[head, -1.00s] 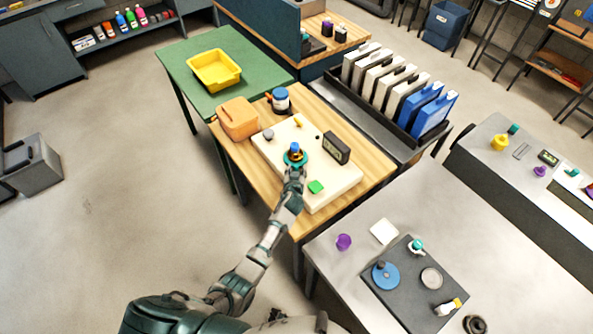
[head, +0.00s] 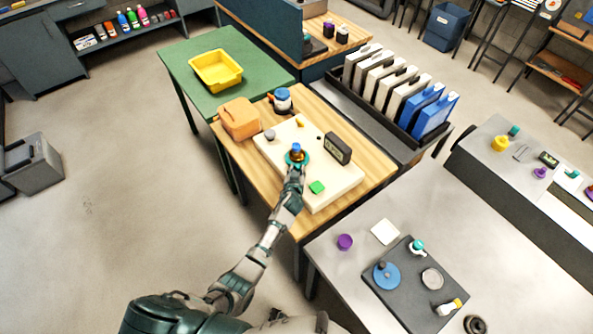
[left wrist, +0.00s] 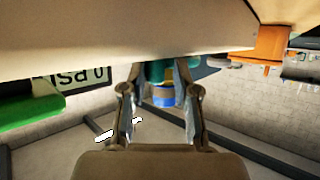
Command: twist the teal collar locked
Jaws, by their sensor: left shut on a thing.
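The teal collar (head: 297,158) sits on the cream board (head: 330,184) on the wooden table, with a blue and tan piece (head: 296,149) standing up from its middle. My left gripper (head: 294,167) is at the near side of the collar. In the left wrist view my left gripper (left wrist: 160,105) has its two fingers either side of the blue and tan piece (left wrist: 161,95), with the teal collar (left wrist: 158,71) just beyond, next to the board. The fingers are shut on this fitting; the exact contact is partly hidden. My right gripper is not in view.
An orange bin (head: 239,118) and a blue-topped jar (head: 283,100) stand behind. A grey table (head: 390,195) is at right.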

